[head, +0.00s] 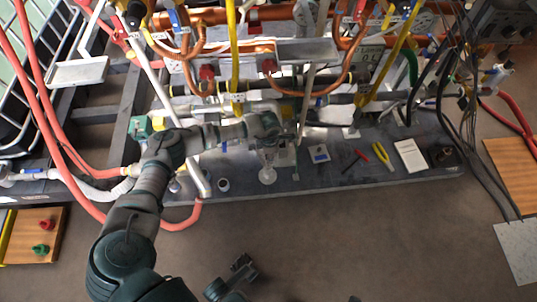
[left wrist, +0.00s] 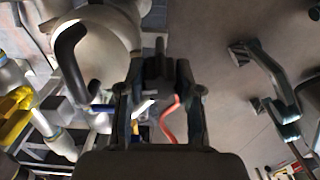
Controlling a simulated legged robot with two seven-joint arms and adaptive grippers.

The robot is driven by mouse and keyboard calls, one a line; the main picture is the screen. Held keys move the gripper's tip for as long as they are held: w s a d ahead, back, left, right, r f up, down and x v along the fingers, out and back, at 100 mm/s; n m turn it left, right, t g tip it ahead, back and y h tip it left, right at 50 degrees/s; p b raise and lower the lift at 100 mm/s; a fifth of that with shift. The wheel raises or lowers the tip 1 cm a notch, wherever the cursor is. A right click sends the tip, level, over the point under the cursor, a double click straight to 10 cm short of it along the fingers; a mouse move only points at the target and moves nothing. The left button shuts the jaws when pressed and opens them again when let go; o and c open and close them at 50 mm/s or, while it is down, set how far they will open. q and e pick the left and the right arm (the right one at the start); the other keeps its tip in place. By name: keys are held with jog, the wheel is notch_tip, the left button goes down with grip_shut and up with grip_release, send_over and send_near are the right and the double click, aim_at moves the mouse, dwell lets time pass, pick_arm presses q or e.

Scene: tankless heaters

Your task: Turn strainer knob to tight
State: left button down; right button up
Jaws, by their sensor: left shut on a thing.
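My left arm reaches over the bench from the lower left, and its gripper (head: 272,143) is at the bench's middle, above a pale round fitting (head: 267,175). In the left wrist view the fingers of the left gripper (left wrist: 160,70) are closed around a dark piece, which seems to be the strainer knob; the gripper mostly hides it. A large pale rounded body (left wrist: 103,48) with a dark curved handle is beside the fingers. My right gripper (head: 244,267) is over the floor, empty, its fingers apart; it also shows in the left wrist view (left wrist: 250,80).
Copper pipes and hanging hoses (head: 235,60) crowd the back of the bench (head: 330,180). A red hose (head: 185,222) loops off the front edge. The floor in front is clear.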

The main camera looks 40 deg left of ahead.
pick_arm(q)
jog(key=shift+m, duration=1)
jog(key=shift+f, duration=0.1)
jog(key=c, duration=0.9)
grip_release()
jog(key=shift+o, duration=0.7)
jog(key=shift+a, duration=0.1)
jog(key=shift+r, duration=0.3)
notch_tip(320, 180, up, 11)
